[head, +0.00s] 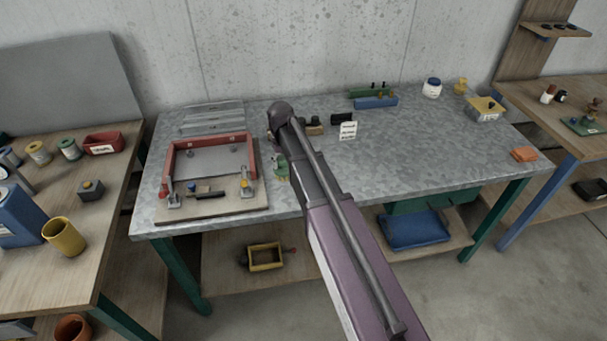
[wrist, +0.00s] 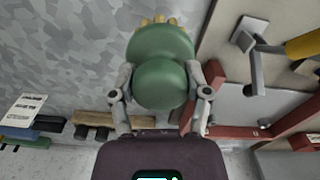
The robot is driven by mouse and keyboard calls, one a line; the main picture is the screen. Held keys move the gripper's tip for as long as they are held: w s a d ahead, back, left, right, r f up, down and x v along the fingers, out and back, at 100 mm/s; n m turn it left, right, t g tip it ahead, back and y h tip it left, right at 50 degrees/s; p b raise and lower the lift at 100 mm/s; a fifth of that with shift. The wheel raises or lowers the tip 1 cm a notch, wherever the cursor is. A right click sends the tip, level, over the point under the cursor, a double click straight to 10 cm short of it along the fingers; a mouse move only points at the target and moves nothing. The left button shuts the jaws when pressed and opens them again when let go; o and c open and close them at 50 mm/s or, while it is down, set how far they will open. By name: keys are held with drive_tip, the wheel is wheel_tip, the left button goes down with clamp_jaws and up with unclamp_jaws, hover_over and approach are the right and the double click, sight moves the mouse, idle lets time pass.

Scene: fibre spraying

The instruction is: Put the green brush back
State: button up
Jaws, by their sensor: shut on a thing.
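The green brush (wrist: 163,65) fills the upper middle of the wrist view, with a rounded green body and yellowish bristles at its far end. My gripper (wrist: 162,88) is shut on it, one finger on each side. In the head view the brush (head: 281,169) shows as a small green shape beside my arm, just right of the red-framed mould (head: 170,158). My arm hides most of the gripper there. I cannot tell whether the bristles touch the grey bench top (head: 415,140).
Behind my arm are a wooden block (head: 314,127), a black item (head: 342,118) and a white card (head: 348,131). Green (head: 368,90) and blue (head: 376,102) holders stand at the back. The bench's right-middle is clear.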

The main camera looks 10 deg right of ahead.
drive_tip(key=s+d+f+b, duration=0.1)
drive_tip(key=s+d, duration=0.2)
drive_tip(key=s, duration=0.4)
drive_tip(key=shift+s+f, duration=0.3)
drive_tip(key=shift+s, duration=0.05)
drive_tip(key=w+d, duration=0.2)
drive_tip(key=w, duration=0.5)
drive_tip(key=w+d+f+b, duration=0.1)
drive_tip(key=w+d, duration=0.1)
drive_tip(key=w, duration=0.5)
drive_tip(key=shift+d+f+b, duration=0.2)
drive_tip(key=shift+d+b, duration=0.1)
drive_tip(key=shift+d, duration=0.05)
drive_tip(key=shift+w+d+f+b, duration=0.25)
drive_tip(key=shift+w+f+b, duration=0.3)
drive_tip(key=shift+w+f, duration=0.05)
drive_tip(key=shift+f+b, duration=1.25)
drive_tip(key=shift+b, duration=0.05)
drive_tip(key=shift+f, duration=0.15)
